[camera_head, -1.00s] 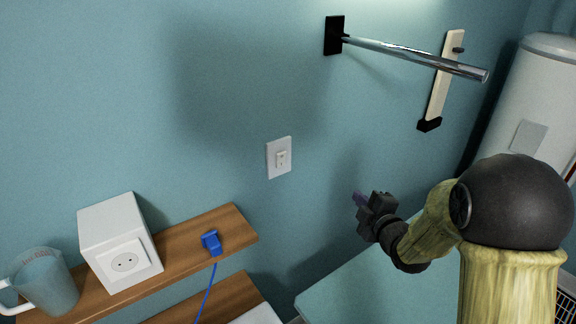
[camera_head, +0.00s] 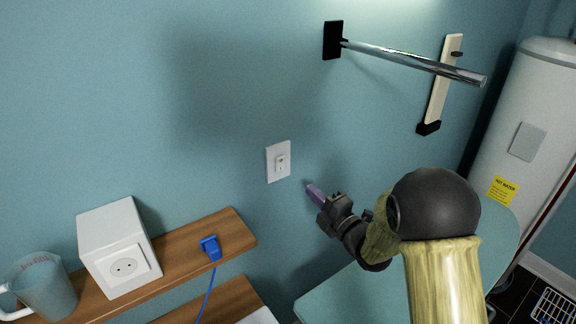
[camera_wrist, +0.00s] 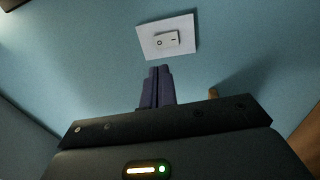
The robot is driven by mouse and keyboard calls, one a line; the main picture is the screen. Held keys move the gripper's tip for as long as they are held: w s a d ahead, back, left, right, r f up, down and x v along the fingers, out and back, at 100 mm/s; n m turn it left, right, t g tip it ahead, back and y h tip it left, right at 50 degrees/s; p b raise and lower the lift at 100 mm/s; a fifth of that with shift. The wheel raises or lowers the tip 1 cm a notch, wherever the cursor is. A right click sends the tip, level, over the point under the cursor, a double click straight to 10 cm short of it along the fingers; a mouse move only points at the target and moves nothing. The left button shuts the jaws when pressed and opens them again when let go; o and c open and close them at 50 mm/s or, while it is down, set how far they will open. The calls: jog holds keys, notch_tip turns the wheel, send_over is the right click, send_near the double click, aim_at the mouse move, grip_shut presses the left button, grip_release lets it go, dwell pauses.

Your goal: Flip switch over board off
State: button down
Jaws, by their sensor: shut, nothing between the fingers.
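The white wall switch (camera_head: 279,161) sits on the blue-green wall, in the middle of the head view. The board itself I cannot identify for sure.
A wooden shelf (camera_head: 178,252) at lower left holds a white socket box (camera_head: 118,245), a blue plug (camera_head: 210,246) and a measuring jug (camera_head: 48,285). A metal rail (camera_head: 410,62) juts out at upper right. The wall around the switch is clear.

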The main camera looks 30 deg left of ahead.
aim_at(282, 161)
jog(key=p+x, duration=0.6)
jog(key=x, duration=0.5)
jog(key=shift+a+r, duration=0.15)
jog(key=shift+a, duration=0.05)
jog(key=shift+w+a, duration=0.25)
jog(key=shift+a, duration=0.05)
jog(key=shift+w+d, duration=0.1)
